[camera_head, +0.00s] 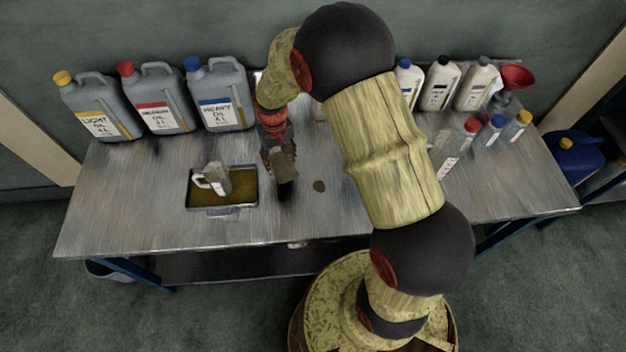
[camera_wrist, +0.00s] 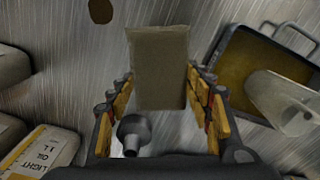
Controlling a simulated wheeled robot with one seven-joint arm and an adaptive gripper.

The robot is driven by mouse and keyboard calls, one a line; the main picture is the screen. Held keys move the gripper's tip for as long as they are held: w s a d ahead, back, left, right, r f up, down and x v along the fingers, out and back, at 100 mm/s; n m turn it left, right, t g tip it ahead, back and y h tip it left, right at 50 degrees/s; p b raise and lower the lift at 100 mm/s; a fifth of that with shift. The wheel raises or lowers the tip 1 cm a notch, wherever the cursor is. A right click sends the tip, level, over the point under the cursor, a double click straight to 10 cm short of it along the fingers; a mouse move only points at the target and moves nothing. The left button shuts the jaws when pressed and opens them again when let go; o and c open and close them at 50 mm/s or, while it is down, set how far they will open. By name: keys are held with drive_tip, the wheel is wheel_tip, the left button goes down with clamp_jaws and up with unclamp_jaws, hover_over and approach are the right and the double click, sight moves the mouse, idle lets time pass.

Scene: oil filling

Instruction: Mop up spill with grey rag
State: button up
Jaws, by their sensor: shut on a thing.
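The grey rag (camera_head: 284,168) hangs from my gripper (camera_head: 277,152) above the table, between the tray and the spill. In the wrist view the rag (camera_wrist: 158,65) shows as a flat grey-brown block between the two fingers of my gripper (camera_wrist: 160,80), which is shut on it. The spill (camera_head: 319,186) is a small brown spot on the metal table, just right of the rag. The spill also shows at the top left of the wrist view (camera_wrist: 101,10), apart from the rag.
A tray (camera_head: 216,211) of brown liquid holds a grey measuring jug (camera_head: 213,178), left of the rag. Three oil cans (camera_head: 162,98) stand at the back left. Bottles (camera_head: 437,85) and a red funnel (camera_head: 516,77) stand at the right. A dark funnel-shaped thing (camera_wrist: 133,132) shows near my gripper.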

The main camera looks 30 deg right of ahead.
drive_tip(key=shift+d+r+p, duration=0.25)
drive_tip(key=shift+r+p, duration=0.1)
drive_tip(key=shift+r, duration=0.05)
drive_tip(key=d+p, duration=0.1)
drive_tip(key=s+d+r+p, duration=0.1)
drive_tip(key=p, duration=0.1)
drive_tip(key=shift+s+r+m, duration=0.15)
drive_tip(key=shift+r+m, duration=0.15)
drive_tip(key=p, duration=0.7)
hover_over(318, 185)
drive_tip(key=w+a, duration=0.2)
drive_tip(key=a, duration=0.1)
drive_tip(key=s+d+f+p, duration=0.2)
drive_tip(key=d+f+p, duration=0.1)
drive_tip(key=shift+s+p, duration=0.3)
drive_tip(key=shift+s, duration=0.05)
drive_tip(key=shift+w+f, duration=0.15)
drive_tip(key=shift+w, duration=0.15)
drive_tip(key=shift+f+b, duration=1.7)
drive_tip(key=shift+f, duration=0.75)
drive_tip(key=shift+f+b, duration=0.3)
drive_tip(key=shift+f, duration=0.05)
